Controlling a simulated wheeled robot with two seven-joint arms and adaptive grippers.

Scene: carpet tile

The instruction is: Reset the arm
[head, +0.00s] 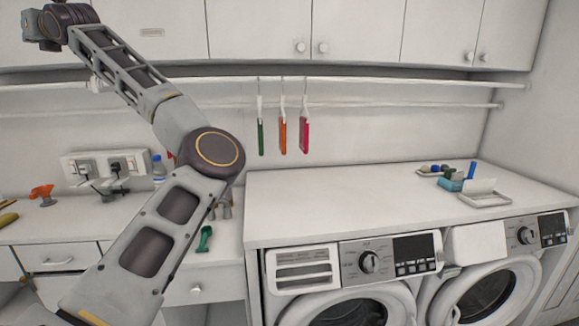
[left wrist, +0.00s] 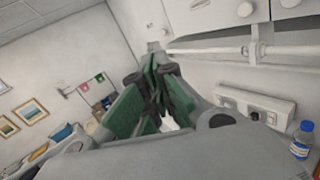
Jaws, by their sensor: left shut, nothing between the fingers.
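My left arm comes in from the lower left of the head view, bends at an elbow near the middle and rises to the upper left. Its gripper does not show clearly in the head view. In the left wrist view, my left gripper (left wrist: 158,85) has green-padded fingers closed together, with nothing held between them. It is in the air near the wall, below a white rail (left wrist: 255,50). My right arm and right gripper are in neither view.
White cabinets (head: 360,30) and rails (head: 390,88) run along the wall near my raised arm. Three coloured tools hang there, including an orange one (head: 283,135). A bottle (head: 158,170) stands by the outlets. The washer top (head: 340,200) is mostly clear; a tray (head: 485,199) sits right.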

